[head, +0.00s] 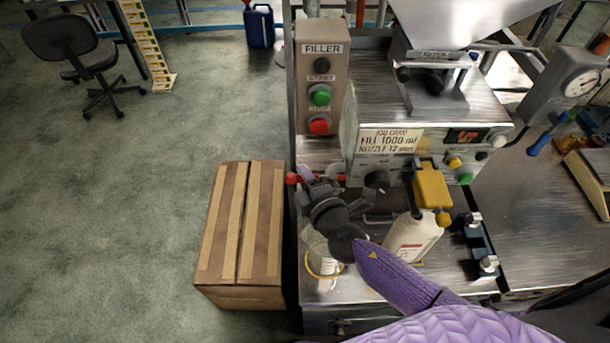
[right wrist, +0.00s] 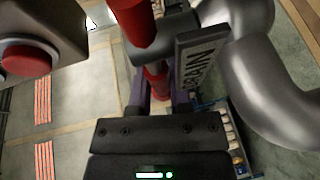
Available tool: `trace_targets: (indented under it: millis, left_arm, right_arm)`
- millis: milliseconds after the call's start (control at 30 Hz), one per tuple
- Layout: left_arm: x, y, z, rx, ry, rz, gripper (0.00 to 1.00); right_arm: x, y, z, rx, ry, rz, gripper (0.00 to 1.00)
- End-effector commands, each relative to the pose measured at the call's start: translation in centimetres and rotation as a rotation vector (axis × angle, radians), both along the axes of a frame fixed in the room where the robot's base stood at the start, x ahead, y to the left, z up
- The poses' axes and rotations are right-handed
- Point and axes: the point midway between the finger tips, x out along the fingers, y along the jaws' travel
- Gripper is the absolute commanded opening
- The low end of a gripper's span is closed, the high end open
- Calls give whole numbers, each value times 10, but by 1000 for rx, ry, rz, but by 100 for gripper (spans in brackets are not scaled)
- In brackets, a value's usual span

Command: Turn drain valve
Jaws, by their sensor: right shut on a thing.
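The drain valve has a red handle (head: 293,178) at the front left of the filler machine, below the button box. In the right wrist view the red handle (right wrist: 134,20) is large and close, beside a dark plate (right wrist: 203,62) lettered DRAIN. My right gripper (head: 307,178) is at the valve, with its fingers closed around a red part. Its two purple fingers (right wrist: 159,92) show on either side of that red part in the right wrist view. The wrist hides much of the valve in the head view. My left gripper is not in view.
The FILLER button box (head: 322,60) stands just above my gripper. A white bottle (head: 413,238) under a yellow nozzle part (head: 432,186) stands right of my forearm. A clear container (head: 322,262) sits below my wrist. A cardboard box (head: 243,225) stands on the floor at left.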

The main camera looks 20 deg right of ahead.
Motion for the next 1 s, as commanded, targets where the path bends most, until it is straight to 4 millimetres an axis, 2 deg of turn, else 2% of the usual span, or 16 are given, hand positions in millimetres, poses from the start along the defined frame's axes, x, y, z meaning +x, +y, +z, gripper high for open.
trace_targets:
  millis: [700, 867, 1000]
  left_arm:
    - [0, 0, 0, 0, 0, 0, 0]
    - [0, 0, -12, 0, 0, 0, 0]
    - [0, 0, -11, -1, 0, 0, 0]
  right_arm:
    - [-1, 0, -1, 0, 3, 1, 0]
    - [-6, 0, -4, -2, 2, 111, 0]
    - [-8, 2, -1, 0, 2, 135, 0]
